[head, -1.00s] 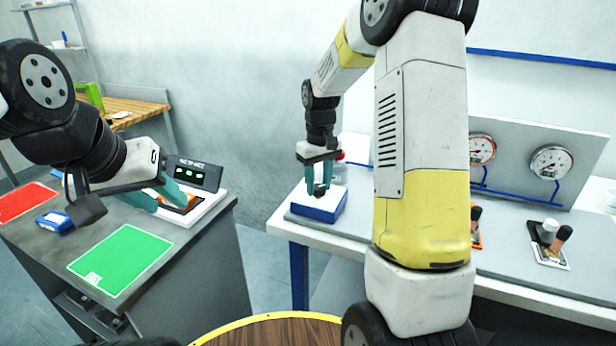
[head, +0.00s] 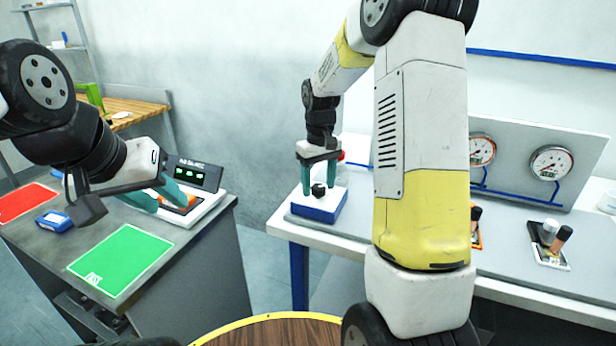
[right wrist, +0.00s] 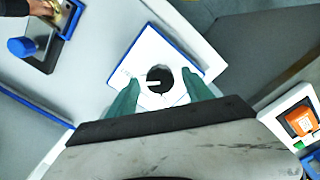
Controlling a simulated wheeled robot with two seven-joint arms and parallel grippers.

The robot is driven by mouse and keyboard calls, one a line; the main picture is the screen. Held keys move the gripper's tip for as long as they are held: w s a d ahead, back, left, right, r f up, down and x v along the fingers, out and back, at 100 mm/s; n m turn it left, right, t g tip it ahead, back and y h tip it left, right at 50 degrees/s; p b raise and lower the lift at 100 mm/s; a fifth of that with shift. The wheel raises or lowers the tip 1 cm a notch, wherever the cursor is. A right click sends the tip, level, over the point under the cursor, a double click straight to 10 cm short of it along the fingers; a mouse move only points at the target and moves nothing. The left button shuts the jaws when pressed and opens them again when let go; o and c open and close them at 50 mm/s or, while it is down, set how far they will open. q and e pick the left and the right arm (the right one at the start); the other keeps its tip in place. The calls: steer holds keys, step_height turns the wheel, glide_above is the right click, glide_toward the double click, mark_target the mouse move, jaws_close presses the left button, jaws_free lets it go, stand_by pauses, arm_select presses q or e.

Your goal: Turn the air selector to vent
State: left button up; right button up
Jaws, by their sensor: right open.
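The air selector (head: 319,207) is a blue-sided box with a white top and a round black knob (head: 318,190), on the bench in the head view. The right wrist view shows the knob (right wrist: 160,79) from above, with a white pointer mark reaching left; printed position labels are too small to read. My right gripper (head: 319,184) is open, with teal fingers apart on either side of the knob. I cannot tell whether they touch it. My left gripper (head: 160,200) is at an orange object (head: 181,204) on a white scale; its grip is unclear.
A display (head: 198,174) stands behind the scale. Left are a green mat (head: 120,260), a red mat (head: 25,202) and a blue device (head: 54,221). A gauge panel (head: 520,150) and a black-handled unit (head: 550,245) are at right. My right arm hides mid-bench.

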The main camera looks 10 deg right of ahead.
mark_target(318, 187)
step_height(318, 187, up, 8)
steer(key=shift+f, duration=0.1)
stand_by(0.4)
steer(key=s+a+r+m+t+y, duration=0.1)
steer(key=s+r+m+t, duration=0.15)
steer(key=s+r, duration=0.85)
steer(key=s+a+f+t+y, duration=0.1)
steer(key=s+f+t, duration=0.1)
steer(key=s, duration=1.1)
steer(key=shift+s+a+f+m+t, duration=0.25)
steer(key=shift+s+m+t, duration=0.1)
steer(key=shift+t, duration=0.5)
steer(key=shift+c, duration=0.2)
